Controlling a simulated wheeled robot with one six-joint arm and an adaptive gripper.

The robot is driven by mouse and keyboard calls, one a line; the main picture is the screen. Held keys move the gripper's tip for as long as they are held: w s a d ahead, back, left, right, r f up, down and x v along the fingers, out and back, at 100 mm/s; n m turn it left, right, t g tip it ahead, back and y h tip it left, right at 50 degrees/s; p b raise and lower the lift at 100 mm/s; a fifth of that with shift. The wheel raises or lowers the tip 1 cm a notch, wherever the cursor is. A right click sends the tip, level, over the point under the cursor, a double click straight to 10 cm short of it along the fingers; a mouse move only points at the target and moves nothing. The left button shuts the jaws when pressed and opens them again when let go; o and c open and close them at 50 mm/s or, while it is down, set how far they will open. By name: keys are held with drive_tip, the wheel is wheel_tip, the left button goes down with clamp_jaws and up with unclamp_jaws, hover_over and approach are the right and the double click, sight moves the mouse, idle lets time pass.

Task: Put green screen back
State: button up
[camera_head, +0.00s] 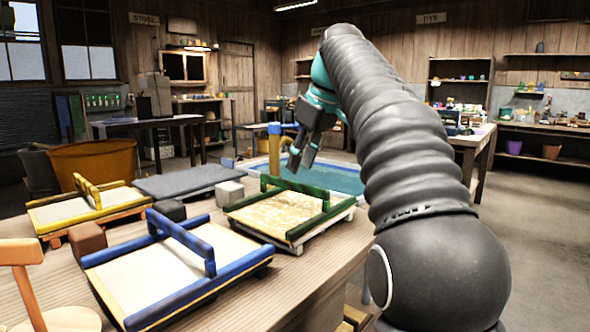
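The green screen (263,228) is a wooden-framed paper mould with green bars and a mottled cream mesh. My gripper (301,164) is above and just behind that bar, fingers pointing down. The fingers look apart with nothing between them, and a gap shows between them and the bar. My arm comes in from the right.
A blue screen (170,268) lies in front left and a yellow screen (85,208) behind it. Small blocks (229,193) and a grey slab (188,181) sit among them. A vat of blue water (345,180) is behind the green screen. An orange tub (95,160) stands back left.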

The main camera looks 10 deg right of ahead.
drive_tip(key=p+v, duration=0.2)
drive_tip(key=v, duration=0.4)
